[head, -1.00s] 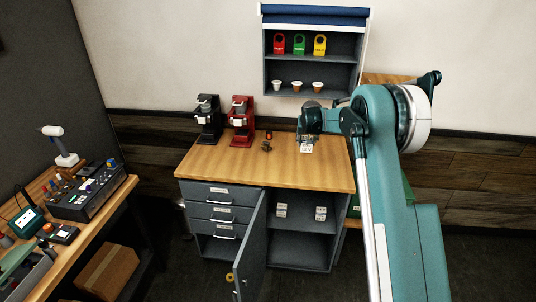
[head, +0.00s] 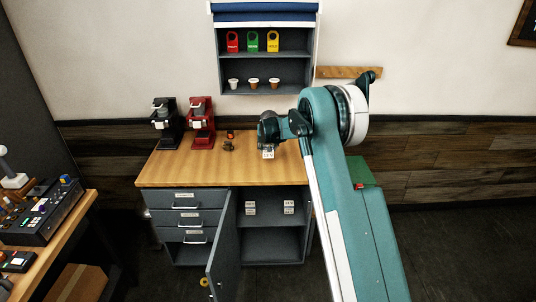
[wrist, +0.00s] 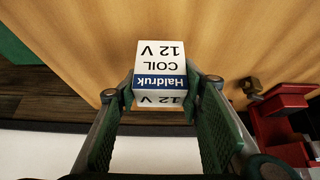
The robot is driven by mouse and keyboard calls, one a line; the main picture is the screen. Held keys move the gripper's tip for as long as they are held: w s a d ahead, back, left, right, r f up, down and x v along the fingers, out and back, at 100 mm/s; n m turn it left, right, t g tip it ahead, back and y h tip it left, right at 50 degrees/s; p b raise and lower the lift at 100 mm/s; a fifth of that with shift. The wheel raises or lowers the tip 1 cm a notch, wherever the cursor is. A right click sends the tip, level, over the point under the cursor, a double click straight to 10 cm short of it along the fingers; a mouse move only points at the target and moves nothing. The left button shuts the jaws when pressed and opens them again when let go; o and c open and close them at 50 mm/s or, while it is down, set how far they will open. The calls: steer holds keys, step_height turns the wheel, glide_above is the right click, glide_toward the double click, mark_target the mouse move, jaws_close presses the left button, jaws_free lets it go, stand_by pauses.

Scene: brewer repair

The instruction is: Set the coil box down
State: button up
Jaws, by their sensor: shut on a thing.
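The coil box (head: 268,154) is a small white carton with a blue band. In the wrist view the box (wrist: 160,58) reads "Haldruk COIL 12 V", upside down in the picture. My gripper (head: 268,142) is shut on it, with one green-padded finger at each side; the gripper also shows in the wrist view (wrist: 160,92). The box is over the right part of the wooden countertop (head: 220,173). I cannot tell whether its underside touches the wood.
A red brewer (head: 200,122) and a black brewer (head: 164,124) stand at the back left of the counter. Small dark parts (head: 228,145) lie between them and my gripper. The cabinet door (head: 223,245) hangs open below. The counter's front left is clear.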

mark_target(268, 153)
steer(key=shift+f, duration=1.85)
steer(key=shift+f, duration=0.2)
steer(key=o, duration=1)
steer(key=shift+r, duration=0.25)
steer(key=shift+v, duration=5.95)
steer(key=shift+r, duration=0.1)
